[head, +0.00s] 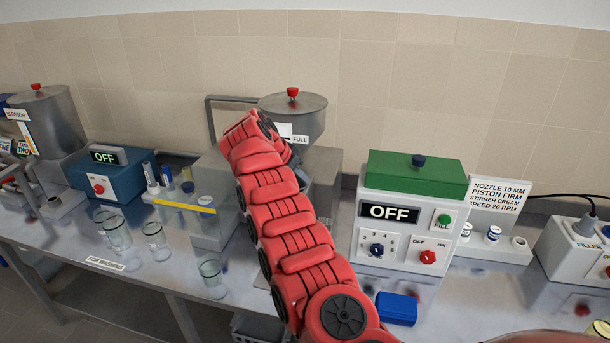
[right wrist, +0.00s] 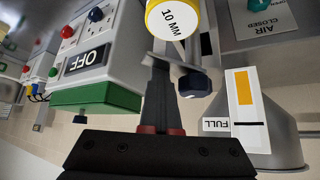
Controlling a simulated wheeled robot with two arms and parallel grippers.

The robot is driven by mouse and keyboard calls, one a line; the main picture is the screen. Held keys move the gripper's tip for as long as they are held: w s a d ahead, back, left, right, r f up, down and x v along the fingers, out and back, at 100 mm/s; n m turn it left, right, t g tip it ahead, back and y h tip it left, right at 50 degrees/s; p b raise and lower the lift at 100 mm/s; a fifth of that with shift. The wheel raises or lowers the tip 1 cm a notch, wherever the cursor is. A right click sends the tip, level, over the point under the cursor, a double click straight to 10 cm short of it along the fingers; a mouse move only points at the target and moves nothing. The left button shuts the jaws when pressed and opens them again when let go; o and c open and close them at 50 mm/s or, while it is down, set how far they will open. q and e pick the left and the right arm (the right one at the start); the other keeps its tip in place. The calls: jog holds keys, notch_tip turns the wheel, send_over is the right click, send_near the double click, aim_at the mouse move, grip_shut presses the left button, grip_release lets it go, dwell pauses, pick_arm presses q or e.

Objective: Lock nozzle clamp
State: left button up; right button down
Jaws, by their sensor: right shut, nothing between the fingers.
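The nozzle (right wrist: 172,18), a white disc marked 10 MM with a yellow rim, shows at the top of the right wrist view, which is turned upside down. Beside it are a grey metal piece, apparently the clamp's lever, and a dark blue knob (right wrist: 195,85). My right gripper (right wrist: 158,75) is shut and empty, its tips close to the metal piece. I cannot tell whether they touch. In the head view my red right arm covers the nozzle and clamp. The steel hopper (head: 297,112) with a red-knobbed lid stands behind the arm. My left gripper is not in view.
The control box (head: 410,222) with a green top reads OFF, right of my arm. A blue block (head: 396,308) lies in front of it. Glass jars (head: 155,240) stand left on the steel table. An AIR CLOSED sign (right wrist: 262,18) is close to the nozzle.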

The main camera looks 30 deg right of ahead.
jog(key=shift+a, duration=0.75)
jog(key=shift+w+a+p, duration=0.15)
jog(key=shift+a+p, duration=0.25)
jog(key=shift+p, duration=0.05)
jog(key=shift+a+p, duration=0.1)
jog(key=shift+p, duration=0.25)
